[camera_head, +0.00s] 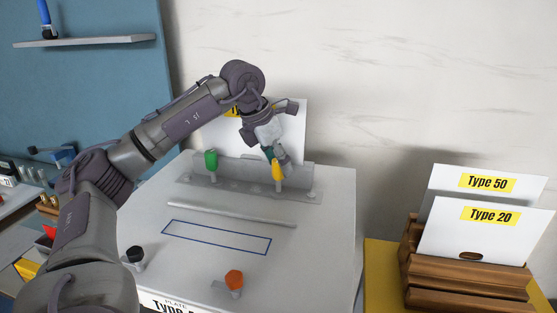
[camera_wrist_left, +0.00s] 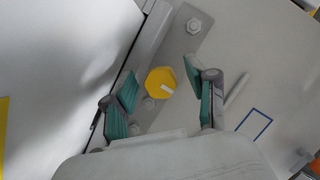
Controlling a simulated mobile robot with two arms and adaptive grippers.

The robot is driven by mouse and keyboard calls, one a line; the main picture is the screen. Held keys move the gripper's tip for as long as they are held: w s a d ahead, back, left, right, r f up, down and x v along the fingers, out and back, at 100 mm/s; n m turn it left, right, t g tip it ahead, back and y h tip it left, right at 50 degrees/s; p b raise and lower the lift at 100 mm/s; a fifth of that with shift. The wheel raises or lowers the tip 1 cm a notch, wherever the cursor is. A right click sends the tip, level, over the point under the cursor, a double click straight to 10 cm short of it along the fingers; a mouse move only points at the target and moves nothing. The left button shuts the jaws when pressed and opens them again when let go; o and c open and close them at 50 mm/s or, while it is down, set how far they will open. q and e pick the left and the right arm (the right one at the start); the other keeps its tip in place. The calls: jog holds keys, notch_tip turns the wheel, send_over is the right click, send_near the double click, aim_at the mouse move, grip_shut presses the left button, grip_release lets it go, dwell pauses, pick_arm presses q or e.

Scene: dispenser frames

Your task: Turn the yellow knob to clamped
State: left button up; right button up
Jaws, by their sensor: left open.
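The yellow knob (camera_head: 277,169) stands on the metal bracket (camera_head: 305,190) at the back of the white plate machine. In the left wrist view the knob (camera_wrist_left: 160,82) is a yellow many-sided cap with a white mark, seen from above. My left gripper (camera_head: 274,160) is at the knob from above. In the left wrist view its teal finger pads (camera_wrist_left: 163,95) are open on either side of the knob, with a gap to each side. I cannot tell its depth over the knob exactly. My right gripper is not in view.
A green knob (camera_head: 211,160) stands left on the same bracket. A black knob (camera_head: 134,254) and an orange knob (camera_head: 234,279) are at the front. A white sheet stands behind the bracket. A wooden rack (camera_head: 465,281) with Type 50 and Type 20 plates is at right.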

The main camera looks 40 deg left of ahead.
pick_arm(q)
grip_shut()
dwell(0.3)
